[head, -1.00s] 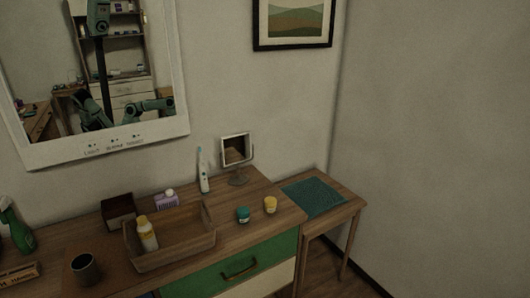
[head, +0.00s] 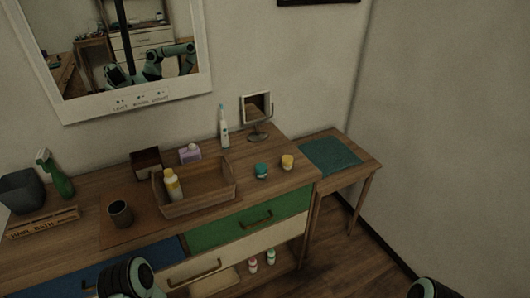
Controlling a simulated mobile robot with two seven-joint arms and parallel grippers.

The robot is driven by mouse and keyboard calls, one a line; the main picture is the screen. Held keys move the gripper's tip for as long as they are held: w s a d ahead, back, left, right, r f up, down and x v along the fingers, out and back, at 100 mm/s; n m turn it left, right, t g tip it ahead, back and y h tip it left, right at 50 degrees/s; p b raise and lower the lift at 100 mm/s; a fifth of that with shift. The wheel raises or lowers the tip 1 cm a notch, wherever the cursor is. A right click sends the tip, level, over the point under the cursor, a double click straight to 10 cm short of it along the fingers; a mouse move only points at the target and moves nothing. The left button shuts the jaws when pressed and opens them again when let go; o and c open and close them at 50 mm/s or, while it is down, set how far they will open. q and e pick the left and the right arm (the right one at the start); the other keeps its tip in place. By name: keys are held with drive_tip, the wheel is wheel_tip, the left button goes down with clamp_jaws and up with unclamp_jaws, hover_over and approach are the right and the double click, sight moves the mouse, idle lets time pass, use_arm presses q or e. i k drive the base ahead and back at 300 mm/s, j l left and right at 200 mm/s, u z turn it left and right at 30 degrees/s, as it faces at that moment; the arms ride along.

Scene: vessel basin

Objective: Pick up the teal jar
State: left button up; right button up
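The teal jar (head: 262,171) is small, with a white lid or band, and stands upright on the wooden dresser top (head: 225,216) near its right end. A similar yellow jar (head: 287,161) stands just right of it, apart from it. Dark rounded parts of my arms show at the bottom edge, one left of centre and one at the right. Both are well below and apart from the jar. My gripper fingers are not visible in the head view.
A wooden tray (head: 235,196) holding a yellow-white bottle (head: 173,184) is left of the jar. A small mirror (head: 257,110) and an electric toothbrush (head: 224,128) stand behind. A side table with a teal cloth (head: 329,156) is at right. The dresser front edge near the jar is clear.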

sight(261, 168)
drive_tip(key=u, duration=1.05)
drive_tip(key=l+u, duration=0.2)
drive_tip(key=u, duration=0.25)
drive_tip(key=l+u, duration=0.25)
drive_tip(key=u, duration=0.25)
drive_tip(key=l+u, duration=0.2)
drive_tip(key=u, duration=0.25)
drive_tip(key=k+l+u, duration=0.2)
drive_tip(key=l+u, duration=0.25)
drive_tip(key=k+l+u, duration=0.4)
drive_tip(key=i+j, duration=0.05)
drive_tip(key=i, duration=0.05)
